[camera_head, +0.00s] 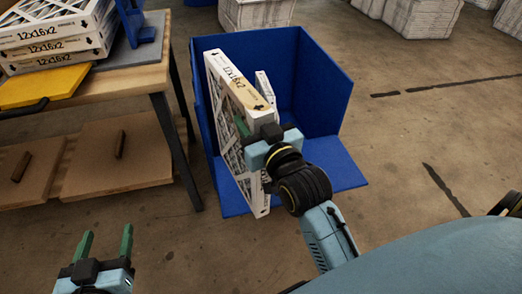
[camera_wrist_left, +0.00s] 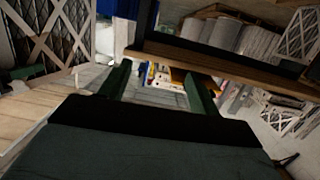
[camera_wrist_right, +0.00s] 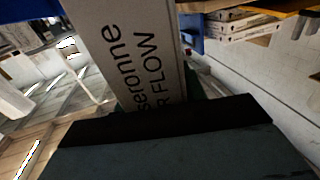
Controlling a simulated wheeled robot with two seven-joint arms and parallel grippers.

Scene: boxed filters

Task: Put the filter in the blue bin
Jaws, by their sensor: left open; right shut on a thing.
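A white-framed filter marked 12x16x2 (camera_head: 238,92) stands upright on edge at the left side of the blue bin (camera_head: 325,85). My right gripper (camera_head: 257,130) is shut on this filter's near edge. In the right wrist view the filter's printed frame (camera_wrist_right: 130,50) fills the space between the fingers. Another white filter edge (camera_head: 265,88) shows inside the bin, just behind the held one. My left gripper (camera_head: 105,245) is open and empty, low at the front left, away from the bin. The held filter hides part of the bin's inside.
A wooden table (camera_head: 130,75) at the left bears a stack of filters (camera_head: 55,35), a yellow object (camera_head: 45,87) and a blue fixture (camera_head: 137,20). Its lower shelf (camera_head: 125,155) holds brown panels. White stacks stand at the back.

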